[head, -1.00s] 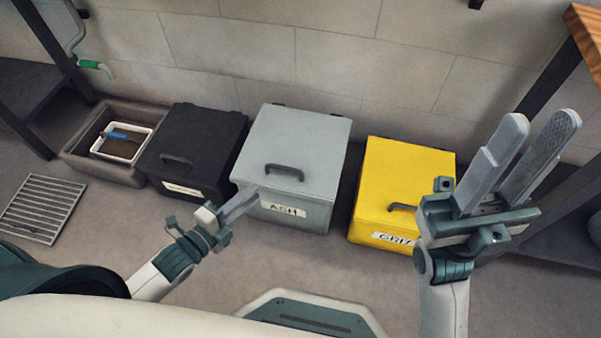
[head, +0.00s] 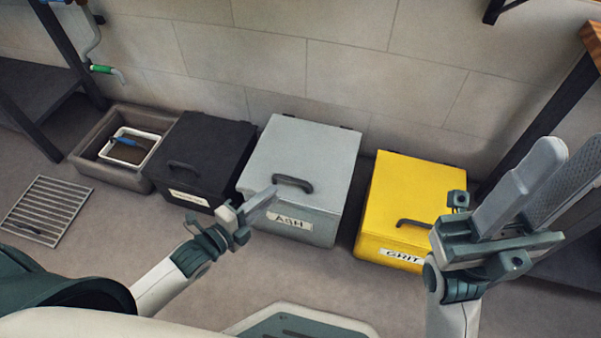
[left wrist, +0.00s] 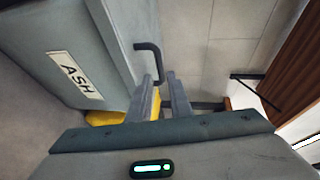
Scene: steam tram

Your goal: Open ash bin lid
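The grey ash bin (head: 300,150) stands on the floor against the wall, its lid shut. A dark bar handle (head: 293,183) sits near the lid's front edge, above the ASH label (head: 292,220). In the left wrist view the handle (left wrist: 150,60) shows just beyond the fingertips, with the ASH label (left wrist: 75,75) to the left. My left gripper (head: 272,196) is in front of the bin, close to the handle but apparently not around it. Its fingers (left wrist: 163,80) are a little apart with nothing between them. My right gripper (head: 572,150) is raised at the right, open and empty.
A black bin (head: 208,145) stands left of the ash bin, and a yellow grit bin (head: 415,185) right of it. A grey tub (head: 85,155) with a white tray stands far left. A floor grate (head: 45,210) lies at the left. Dark shelf frames flank both sides.

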